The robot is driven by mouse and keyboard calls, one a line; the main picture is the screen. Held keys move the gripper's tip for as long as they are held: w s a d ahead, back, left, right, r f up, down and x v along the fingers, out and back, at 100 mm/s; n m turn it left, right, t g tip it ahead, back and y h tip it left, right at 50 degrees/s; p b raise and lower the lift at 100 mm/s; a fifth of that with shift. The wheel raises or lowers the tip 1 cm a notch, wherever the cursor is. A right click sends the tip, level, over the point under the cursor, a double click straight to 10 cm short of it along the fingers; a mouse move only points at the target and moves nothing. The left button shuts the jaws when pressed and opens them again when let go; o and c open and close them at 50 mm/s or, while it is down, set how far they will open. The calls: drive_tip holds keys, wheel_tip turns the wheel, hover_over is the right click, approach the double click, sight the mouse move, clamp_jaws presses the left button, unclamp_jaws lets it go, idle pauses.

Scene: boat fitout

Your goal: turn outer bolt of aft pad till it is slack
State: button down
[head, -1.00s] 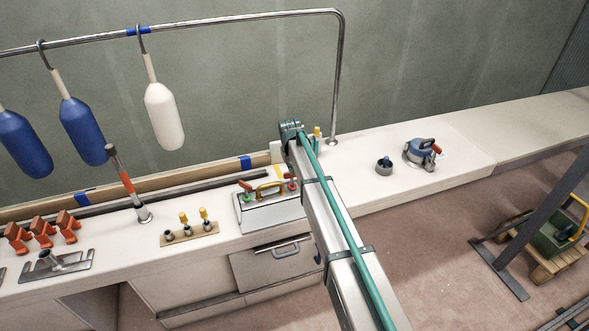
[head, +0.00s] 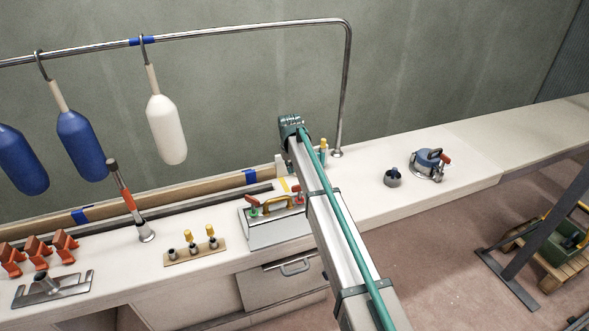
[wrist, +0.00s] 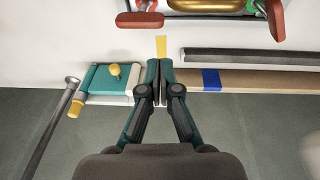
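A teal block (wrist: 100,80) with a yellow-headed bolt (wrist: 115,71) on top sits by the wall edge of the bench, left of my gripper in the wrist view. A second yellow head (wrist: 75,109) shows at its corner. These may be the aft pad and its bolts, but I cannot tell for certain. In the head view a teal and yellow part (head: 323,150) shows just right of my arm's end. My gripper (wrist: 161,80) has its fingers together, with nothing visible between them, beside the block. The arm hides the gripper in the head view.
A metal rail post (wrist: 50,130) stands close left of the teal block. A wooden strip with blue tape (wrist: 211,79) runs right. The bench right of the arm has free room.

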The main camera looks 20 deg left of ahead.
drive_tip(key=b+x, duration=0.3)
drive_tip(key=x, duration=0.6)
drive_tip(key=shift+f, duration=0.2)
drive_tip(key=shift+s+d, duration=0.3)
drive_tip(key=shift+d, duration=0.5)
idle(0.4)
wheel_tip(320, 180, up, 6)
drive_tip(key=a+p, duration=0.1)
drive_tip(key=a, duration=0.1)
drive_tip(key=shift+w+p, duration=0.25)
drive_tip(key=shift+p, duration=0.1)
idle(0.8)
idle(1.5)
